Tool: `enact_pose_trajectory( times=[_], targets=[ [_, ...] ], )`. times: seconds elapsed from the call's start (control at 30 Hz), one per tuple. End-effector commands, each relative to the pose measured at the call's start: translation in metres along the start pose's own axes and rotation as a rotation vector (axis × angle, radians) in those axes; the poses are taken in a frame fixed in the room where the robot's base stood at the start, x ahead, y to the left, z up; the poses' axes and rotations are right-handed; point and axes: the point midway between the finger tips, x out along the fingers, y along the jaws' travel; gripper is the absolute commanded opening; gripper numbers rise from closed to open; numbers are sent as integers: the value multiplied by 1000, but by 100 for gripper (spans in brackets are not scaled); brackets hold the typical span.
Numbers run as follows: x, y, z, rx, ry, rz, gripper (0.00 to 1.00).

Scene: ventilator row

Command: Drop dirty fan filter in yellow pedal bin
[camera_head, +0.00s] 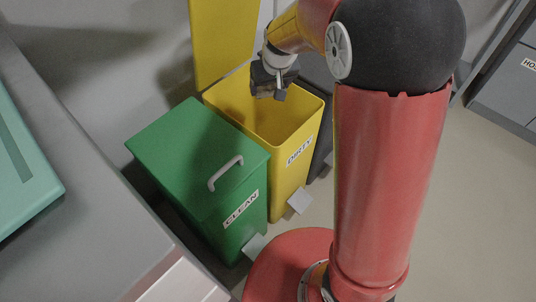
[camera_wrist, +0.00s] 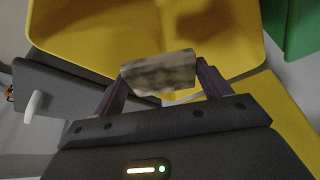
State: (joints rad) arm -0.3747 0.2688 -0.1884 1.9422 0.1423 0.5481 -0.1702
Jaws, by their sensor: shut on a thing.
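The yellow bin (camera_head: 300,124) labelled DIRTY stands with its lid (camera_head: 222,40) raised upright at the back. My gripper (camera_head: 272,92) is over the bin's opening in the head view. In the wrist view my gripper (camera_wrist: 160,88) is shut on the dirty fan filter (camera_wrist: 158,72), a flat grey-brown mottled block held between the two fingers. Beyond the filter the yellow inside of the bin (camera_wrist: 90,35) shows. The filter is hard to make out in the head view. How far it is from the bin's floor I cannot tell.
A green bin (camera_head: 170,140) labelled CLEAN, with a closed handled lid, stands next to the yellow bin. A dark grey bin (camera_head: 324,135) is on the other side. A grey worktop (camera_head: 90,190) fills the left, with a teal object (camera_head: 22,150) on it.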

Motion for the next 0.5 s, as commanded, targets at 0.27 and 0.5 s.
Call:
enact_pose_trajectory(
  times=[0.27,0.5],
  targets=[
    [24,0,10,0,0,0,55],
    [26,0,10,0,1,0,55]
  ],
)
